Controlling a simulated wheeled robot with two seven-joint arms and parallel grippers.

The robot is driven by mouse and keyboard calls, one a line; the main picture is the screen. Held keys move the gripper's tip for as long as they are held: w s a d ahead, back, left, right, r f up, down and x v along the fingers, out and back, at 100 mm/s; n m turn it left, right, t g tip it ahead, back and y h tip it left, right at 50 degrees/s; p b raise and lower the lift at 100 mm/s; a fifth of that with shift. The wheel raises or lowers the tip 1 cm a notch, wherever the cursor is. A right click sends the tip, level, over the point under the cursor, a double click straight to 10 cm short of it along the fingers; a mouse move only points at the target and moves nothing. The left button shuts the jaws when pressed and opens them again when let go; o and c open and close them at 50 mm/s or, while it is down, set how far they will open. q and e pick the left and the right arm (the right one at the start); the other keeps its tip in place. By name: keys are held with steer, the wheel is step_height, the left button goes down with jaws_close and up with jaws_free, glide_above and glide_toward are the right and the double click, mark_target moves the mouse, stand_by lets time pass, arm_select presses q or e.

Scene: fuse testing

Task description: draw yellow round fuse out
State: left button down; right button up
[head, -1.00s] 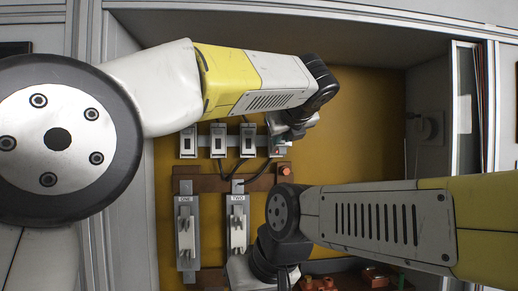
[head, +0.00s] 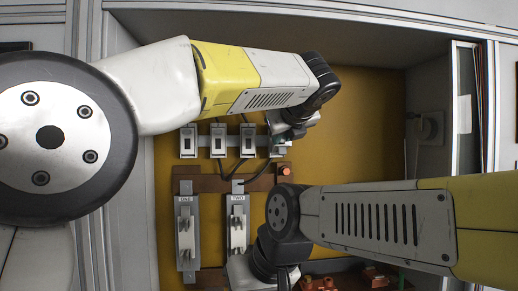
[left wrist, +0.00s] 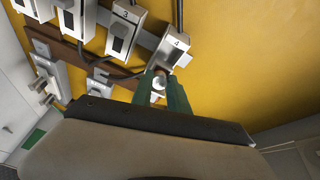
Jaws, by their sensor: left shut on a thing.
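My left gripper (left wrist: 160,91) shows green fingers in the left wrist view, closed around a small pale round piece (left wrist: 158,81) just below the switch box marked 4 (left wrist: 175,50). I take this piece for the round fuse; only its whitish end shows, and its yellow body is hidden or cannot be made out. In the head view my left gripper (head: 281,143) is at the right end of the row of switch boxes, its fingertips mostly hidden by its own wrist. My right arm's wrist is at the bottom middle of the head view; its fingertips cannot be made out.
Several grey switch boxes (head: 217,142) line the yellow back panel. Below are a brown board (head: 210,184), fuse holders marked ONE (head: 186,253) and TWO (head: 237,252), and an orange-topped piece (head: 285,169). Dark cables hang near the left gripper. A socket (head: 430,128) is on the right wall.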

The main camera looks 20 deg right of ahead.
arm_select(q)
steer(key=shift+v, duration=2.95)
